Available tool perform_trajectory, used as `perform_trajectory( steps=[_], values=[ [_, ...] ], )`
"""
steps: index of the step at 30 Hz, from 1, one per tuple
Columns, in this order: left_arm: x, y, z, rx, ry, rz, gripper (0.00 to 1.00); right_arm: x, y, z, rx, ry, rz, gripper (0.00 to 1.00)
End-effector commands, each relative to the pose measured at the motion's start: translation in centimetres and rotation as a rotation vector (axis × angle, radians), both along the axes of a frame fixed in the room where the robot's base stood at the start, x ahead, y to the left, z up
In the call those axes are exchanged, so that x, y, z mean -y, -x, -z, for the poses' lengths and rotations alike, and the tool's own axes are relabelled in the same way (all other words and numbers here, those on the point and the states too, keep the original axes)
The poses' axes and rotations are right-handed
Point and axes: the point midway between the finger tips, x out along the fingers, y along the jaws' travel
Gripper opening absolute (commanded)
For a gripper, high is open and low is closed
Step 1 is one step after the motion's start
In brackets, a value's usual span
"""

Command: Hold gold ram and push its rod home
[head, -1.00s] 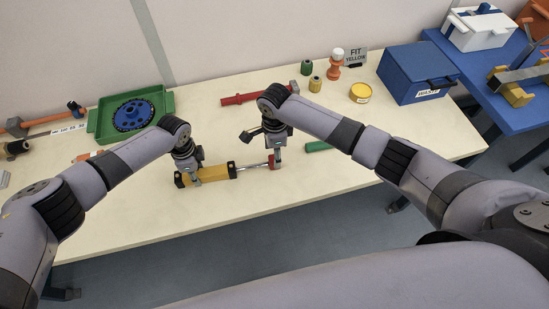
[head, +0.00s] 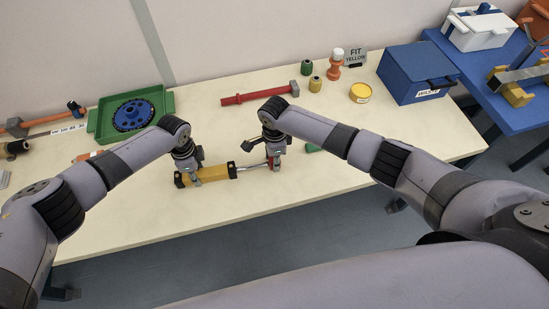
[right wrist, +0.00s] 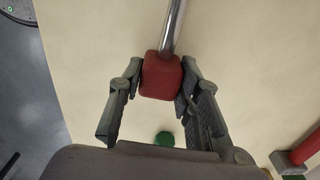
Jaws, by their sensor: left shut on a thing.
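The gold ram (head: 213,174) lies along the front of the table, its body at the left and its shiny rod (head: 250,167) reaching right. My left gripper (head: 194,186) is shut on the gold body. The rod ends in a red block, which shows clearly in the right wrist view (right wrist: 161,76). My right gripper (head: 275,168) is down at that red end. In the right wrist view its fingers (right wrist: 161,70) stand spread on both sides of the block, very close to it. Firm contact cannot be told.
Behind lie a red-handled hammer (head: 262,95), green (head: 307,68) and yellow (head: 315,84) pieces, a yellow tin (head: 360,93) and a blue box (head: 417,73). A green tray (head: 97,125) is at the left. A green piece (head: 313,148) lies right of my right gripper.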

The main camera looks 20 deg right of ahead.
Motion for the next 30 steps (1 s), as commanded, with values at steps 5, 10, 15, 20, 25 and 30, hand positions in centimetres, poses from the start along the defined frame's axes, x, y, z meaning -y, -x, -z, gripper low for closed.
perform_trajectory(
  steps=[5,10,15,20,25,30],
  values=[
    [0.0,0.3,0.3,-0.007,-0.001,0.000,0.00,0.0,0.0,0.0,-0.001,0.000,0.000,0.16],
    [0.0,0.3,0.3,-0.007,-0.001,0.000,0.00,0.0,0.0,0.1,-0.001,0.000,0.000,0.05],
    [0.0,0.3,0.3,-0.007,-0.001,-0.001,0.00,0.0,0.1,0.1,-0.002,0.000,0.000,0.00],
    [0.0,0.4,0.4,-0.007,-0.001,-0.001,0.00,0.0,0.1,0.1,-0.002,0.000,0.000,0.00],
    [0.0,0.4,0.4,-0.007,-0.001,-0.001,0.00,-0.6,0.0,0.1,-0.002,-0.002,-0.001,0.00],
    [0.0,0.4,0.3,-0.007,-0.001,0.000,0.00,-4.1,-0.2,0.0,0.000,-0.009,-0.002,0.00]
  ],
)
